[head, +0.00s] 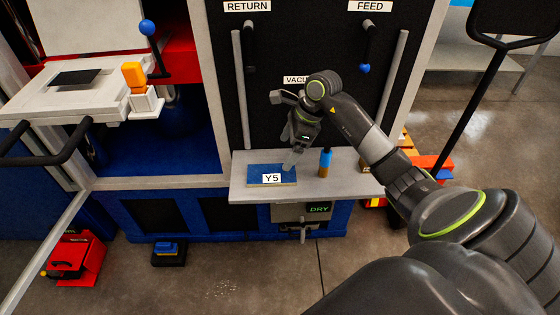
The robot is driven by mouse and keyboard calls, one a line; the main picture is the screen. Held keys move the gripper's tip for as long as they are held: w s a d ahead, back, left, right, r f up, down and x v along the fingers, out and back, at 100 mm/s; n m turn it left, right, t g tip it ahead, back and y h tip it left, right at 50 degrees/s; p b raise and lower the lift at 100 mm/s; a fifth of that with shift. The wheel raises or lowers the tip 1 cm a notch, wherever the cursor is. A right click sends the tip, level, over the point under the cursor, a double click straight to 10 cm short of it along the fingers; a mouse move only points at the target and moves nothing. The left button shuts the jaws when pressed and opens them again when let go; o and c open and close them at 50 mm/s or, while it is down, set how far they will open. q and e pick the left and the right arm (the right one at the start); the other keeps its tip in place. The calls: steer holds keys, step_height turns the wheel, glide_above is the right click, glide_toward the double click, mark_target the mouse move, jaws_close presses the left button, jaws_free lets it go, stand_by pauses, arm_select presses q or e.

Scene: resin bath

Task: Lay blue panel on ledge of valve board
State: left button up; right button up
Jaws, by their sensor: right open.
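The blue panel (258,171), with a white label reading Y5, lies flat on the grey ledge (335,182) of the black valve board (312,38). My right gripper (282,136) is just above and behind the panel's right part, with its fingers apart and nothing between them. One fingertip is close to the panel's right edge; I cannot tell whether it touches. My left gripper is not in view.
A blue and brown cylinder (325,162) stands on the ledge right of the panel. A white table (65,101) with a black handle is at the left. A red box (69,254) and a small blue item (169,248) sit on the floor.

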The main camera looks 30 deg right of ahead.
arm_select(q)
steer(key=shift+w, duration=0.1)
arm_select(e)
steer(key=v, duration=0.3)
steer(key=shift+r, duration=0.1)
steer(key=shift+a, duration=0.1)
stand_by(0.3)
